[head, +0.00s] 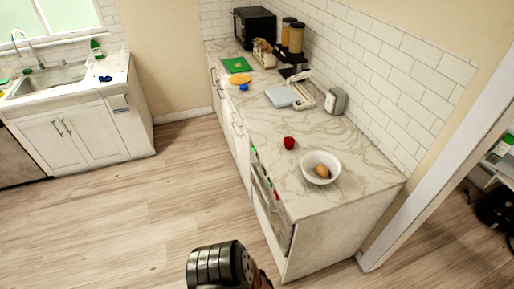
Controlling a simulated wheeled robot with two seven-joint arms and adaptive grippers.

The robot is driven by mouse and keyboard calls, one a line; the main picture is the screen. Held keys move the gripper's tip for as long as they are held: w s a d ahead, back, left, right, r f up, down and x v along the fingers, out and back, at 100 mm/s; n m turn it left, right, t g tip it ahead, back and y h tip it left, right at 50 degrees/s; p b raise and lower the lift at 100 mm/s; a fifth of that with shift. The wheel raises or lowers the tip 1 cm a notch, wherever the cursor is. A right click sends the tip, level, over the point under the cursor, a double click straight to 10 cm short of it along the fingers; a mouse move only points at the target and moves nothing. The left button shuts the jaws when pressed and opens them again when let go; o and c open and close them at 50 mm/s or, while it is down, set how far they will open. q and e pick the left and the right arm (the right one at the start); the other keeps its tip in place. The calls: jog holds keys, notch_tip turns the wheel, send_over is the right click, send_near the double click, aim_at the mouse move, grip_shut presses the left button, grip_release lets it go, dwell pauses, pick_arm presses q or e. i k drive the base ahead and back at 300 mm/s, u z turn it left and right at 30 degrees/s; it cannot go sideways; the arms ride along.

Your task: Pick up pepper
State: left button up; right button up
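A small red pepper (289,143) sits on the marble counter (262,118), near its front edge and to the left of a white bowl (320,168). Nothing touches the pepper. Part of my arm shows at the bottom of the head view, below and in front of the counter. No gripper fingers can be made out there, and neither gripper is clearly in view.
The bowl holds a brownish-yellow item (322,170). A sink cabinet (80,140) is at left. The wooden floor between is clear.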

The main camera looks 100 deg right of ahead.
aim_at(288, 142)
jog(key=i, duration=0.55)
jog(key=z, duration=2.65)
